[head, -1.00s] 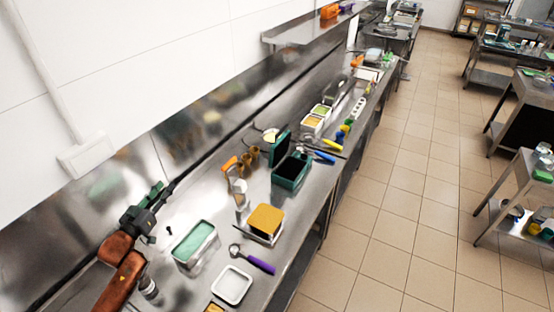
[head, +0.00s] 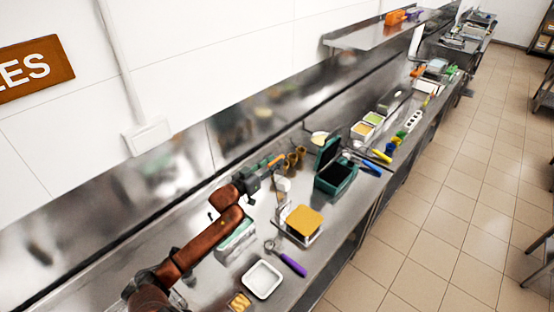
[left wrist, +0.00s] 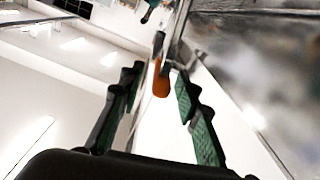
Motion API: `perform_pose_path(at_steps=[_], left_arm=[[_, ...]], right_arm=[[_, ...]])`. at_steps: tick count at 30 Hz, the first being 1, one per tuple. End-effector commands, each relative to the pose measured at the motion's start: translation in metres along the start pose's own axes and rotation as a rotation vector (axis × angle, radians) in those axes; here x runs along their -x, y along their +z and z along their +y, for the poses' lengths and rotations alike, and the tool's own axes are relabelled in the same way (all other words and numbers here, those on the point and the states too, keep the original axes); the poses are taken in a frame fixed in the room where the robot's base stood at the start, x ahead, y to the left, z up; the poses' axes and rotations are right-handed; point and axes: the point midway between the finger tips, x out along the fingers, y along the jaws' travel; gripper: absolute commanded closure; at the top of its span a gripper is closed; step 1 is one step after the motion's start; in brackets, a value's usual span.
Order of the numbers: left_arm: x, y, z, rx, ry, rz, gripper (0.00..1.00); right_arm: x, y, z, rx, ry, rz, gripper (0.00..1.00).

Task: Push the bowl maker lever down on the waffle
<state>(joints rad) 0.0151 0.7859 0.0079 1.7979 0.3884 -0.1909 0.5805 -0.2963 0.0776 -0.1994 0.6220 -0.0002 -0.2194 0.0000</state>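The bowl maker (head: 283,187) stands on the steel counter, partly hidden by my left arm. Its orange lever handle (head: 277,160) is raised. A square golden waffle (head: 304,221) lies flat at the front of the maker. My left gripper (head: 266,171) is at the lever's height, close to the handle. In the left wrist view, the orange handle (left wrist: 161,80) shows between the two green-padded fingers (left wrist: 158,112), which are apart. Whether they touch the handle cannot be told. My right gripper is not in view.
A teal open-lidded box (head: 335,178) stands right of the maker, near brown cones (head: 296,157). A tub (head: 237,236) is partly under my left arm. A white tray (head: 262,279) and a purple-handled scoop (head: 292,264) lie in front. A wall backs the counter.

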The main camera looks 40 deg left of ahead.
Motion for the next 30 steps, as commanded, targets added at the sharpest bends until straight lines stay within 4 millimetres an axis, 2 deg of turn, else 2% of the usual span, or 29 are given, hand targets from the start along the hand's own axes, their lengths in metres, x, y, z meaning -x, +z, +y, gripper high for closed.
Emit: perform_pose_path(at_steps=[3, 10, 14, 27, 30], left_arm=[[-0.012, -0.001, 0.0, 0.001, 0.001, 0.001, 0.7], [-0.018, 0.001, 0.0, 0.0, 0.001, 0.0, 0.7], [-0.018, 0.001, 0.0, 0.0, 0.001, 0.0, 0.7], [-0.017, 0.001, 0.0, 0.0, 0.001, 0.0, 1.0], [-0.017, 0.001, 0.0, 0.0, 0.001, 0.0, 1.0]], right_arm=[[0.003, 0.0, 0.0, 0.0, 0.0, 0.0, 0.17], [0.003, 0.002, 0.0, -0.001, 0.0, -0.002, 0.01], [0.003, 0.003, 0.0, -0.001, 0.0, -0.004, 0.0], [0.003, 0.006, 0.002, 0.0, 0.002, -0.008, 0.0], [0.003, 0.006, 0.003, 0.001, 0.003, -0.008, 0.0]])
